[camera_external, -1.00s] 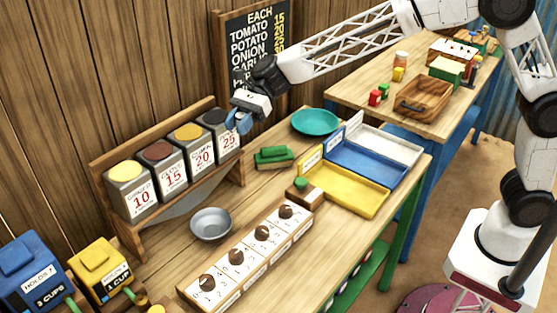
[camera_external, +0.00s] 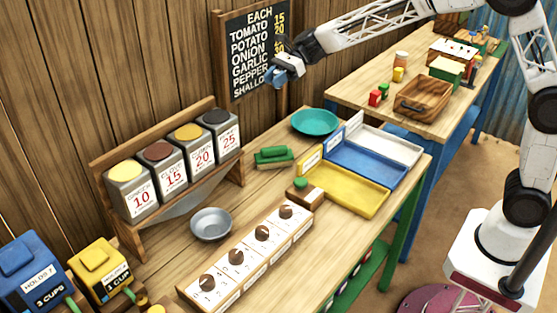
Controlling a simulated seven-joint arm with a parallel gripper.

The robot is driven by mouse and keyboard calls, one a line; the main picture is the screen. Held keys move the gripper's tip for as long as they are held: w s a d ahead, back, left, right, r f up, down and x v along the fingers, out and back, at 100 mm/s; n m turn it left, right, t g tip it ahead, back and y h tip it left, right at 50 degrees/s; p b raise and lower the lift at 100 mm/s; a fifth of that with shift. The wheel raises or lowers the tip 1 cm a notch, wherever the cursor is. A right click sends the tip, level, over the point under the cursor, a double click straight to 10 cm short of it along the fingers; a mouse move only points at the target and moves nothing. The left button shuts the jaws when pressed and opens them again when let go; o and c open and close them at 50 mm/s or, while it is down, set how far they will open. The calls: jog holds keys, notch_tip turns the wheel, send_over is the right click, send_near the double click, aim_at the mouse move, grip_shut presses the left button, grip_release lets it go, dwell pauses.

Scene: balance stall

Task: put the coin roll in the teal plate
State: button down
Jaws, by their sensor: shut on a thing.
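The teal plate (camera_external: 315,122) lies empty on the near table, at its back edge beside the coloured trays. My gripper (camera_external: 281,76) is raised in front of the chalkboard, above and to the left of the plate, well clear of the table. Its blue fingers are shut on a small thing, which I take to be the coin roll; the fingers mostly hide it. No other coin roll can be made out on the table.
A blue tray (camera_external: 368,164), a yellow tray (camera_external: 345,190) and a white tray (camera_external: 393,147) stand right of the plate. A green block (camera_external: 273,154) lies to its left. A metal bowl (camera_external: 211,224) and a rack of labelled canisters (camera_external: 177,163) are farther left.

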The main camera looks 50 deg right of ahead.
jog(key=d+m+t, duration=0.3)
jog(key=d, duration=1.8)
send_over(299, 131)
jog(key=s+d, duration=0.1)
jog(key=d, duration=0.3)
notch_tip(299, 131, down, 17)
jog(key=shift+f+h, duration=0.4)
jog(key=shift+f, duration=0.15)
jog(key=shift+f, duration=3.1)
jog(key=shift+f, duration=0.1)
jog(key=shift+f, duration=1.75)
jog(key=shift+f, duration=0.15)
jog(key=c, duration=1.1)
grip_release()
